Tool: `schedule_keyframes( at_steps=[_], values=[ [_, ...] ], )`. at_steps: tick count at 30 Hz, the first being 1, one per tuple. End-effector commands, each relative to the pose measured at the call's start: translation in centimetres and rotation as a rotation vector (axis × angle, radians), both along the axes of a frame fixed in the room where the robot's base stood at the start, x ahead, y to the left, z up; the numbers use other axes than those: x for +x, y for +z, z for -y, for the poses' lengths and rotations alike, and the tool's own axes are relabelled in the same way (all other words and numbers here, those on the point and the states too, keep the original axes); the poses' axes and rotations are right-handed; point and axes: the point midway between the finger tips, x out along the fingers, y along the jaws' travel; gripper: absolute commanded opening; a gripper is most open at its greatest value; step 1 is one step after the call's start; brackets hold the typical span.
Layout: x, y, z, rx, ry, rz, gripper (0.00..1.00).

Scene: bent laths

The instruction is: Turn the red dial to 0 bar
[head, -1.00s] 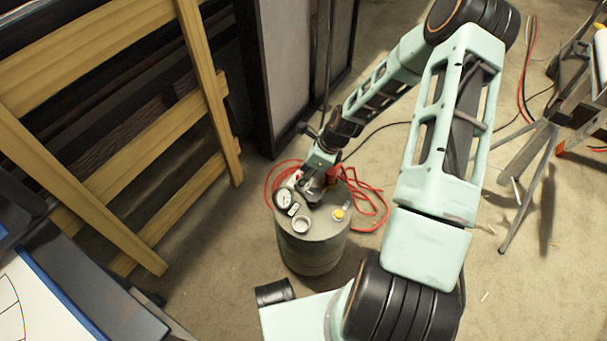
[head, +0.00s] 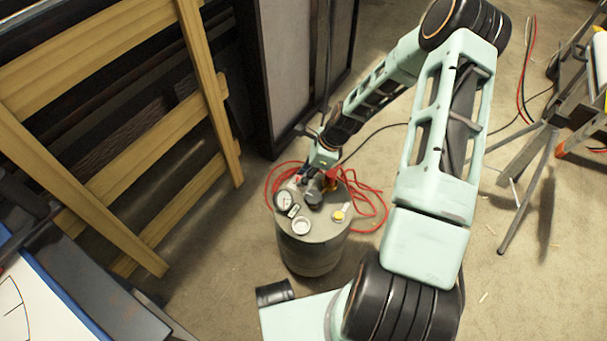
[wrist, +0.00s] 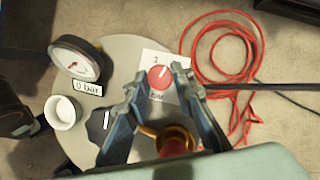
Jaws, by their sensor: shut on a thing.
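The red dial (wrist: 159,78) sits on a white plate (wrist: 152,60) with a "1" above it and small print below, in the wrist view. A pale mark on the dial points up and slightly right. My gripper (wrist: 160,73) has one fingertip on either side of the dial and is shut on it. A round gauge (wrist: 75,60) with a needle stands to the left, with a "0 bar" tag (wrist: 86,88) beside it. In the head view my gripper (head: 312,178) is over the top of the grey drum (head: 312,250), and the dial is mostly hidden.
A black knob (wrist: 100,126), a white cup (wrist: 60,112) and a red valve part with a brass collar (wrist: 170,138) crowd the drum top. Red hose (wrist: 228,60) lies coiled beside it. A wooden frame (head: 110,120) stands left, a metal stand (head: 535,165) right.

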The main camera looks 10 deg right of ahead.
Motion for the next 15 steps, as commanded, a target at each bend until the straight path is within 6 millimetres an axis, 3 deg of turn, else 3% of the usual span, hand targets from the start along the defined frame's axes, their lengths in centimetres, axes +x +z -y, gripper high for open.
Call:
schedule_keyframes(
  at_steps=[15],
  values=[
    [0.57,0.06,-0.04,-0.002,0.485,0.001,0.00]
  ],
)
